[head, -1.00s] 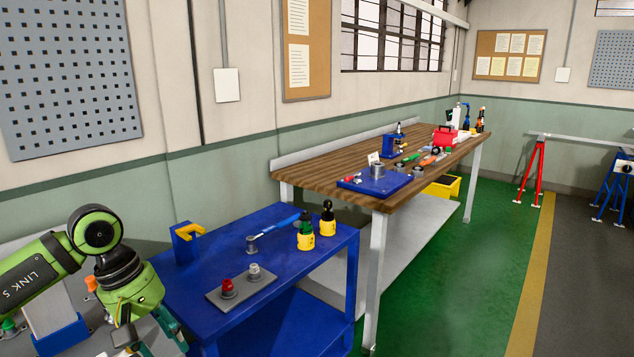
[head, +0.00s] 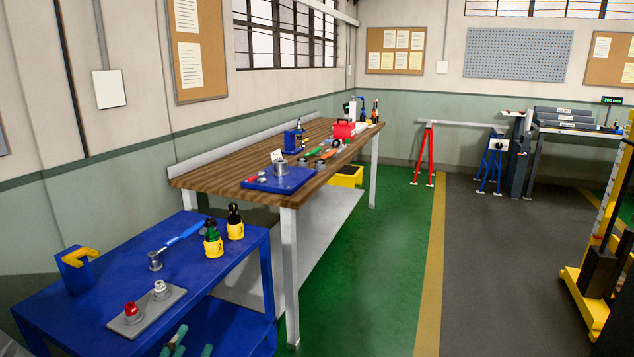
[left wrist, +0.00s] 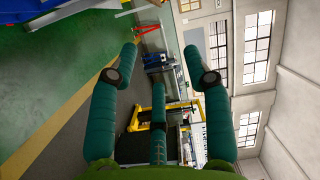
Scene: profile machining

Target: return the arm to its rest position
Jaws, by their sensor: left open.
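My left gripper (head: 181,341) shows only as teal fingertips at the bottom edge of the head view, in front of the blue cart. In the left wrist view, its teal fingers (left wrist: 159,66) are spread apart with nothing between them. Beyond them lie the floor, the yellow-framed equipment and the wall with windows. The rest of my left arm is out of the head view. My right gripper is in neither view.
The blue cart (head: 215,287) carries a grey plate (head: 148,312) with a red and a white knob, a blue-handled tool, and two yellow-based bottles. A wooden workbench (head: 225,171) stands behind it. Green floor (head: 385,270) to the right is clear.

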